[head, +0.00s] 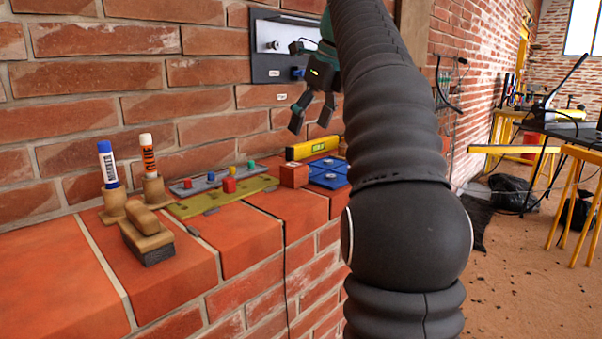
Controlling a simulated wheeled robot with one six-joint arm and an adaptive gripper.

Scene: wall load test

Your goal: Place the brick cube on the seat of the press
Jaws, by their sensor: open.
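A dark panel (266,66) with a light face and small fittings is fixed to the wall behind the gripper. My arm hides the panel's right side. I cannot tell for sure which part is the press or its seat.
A yellow level (313,148) lies behind the cube. Left of it are a green board (222,198), a grey strip with coloured pegs (212,179), a wooden brush (146,238), and a marker (108,163) and glue stick (148,155) in holders. The ledge's left end is clear.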

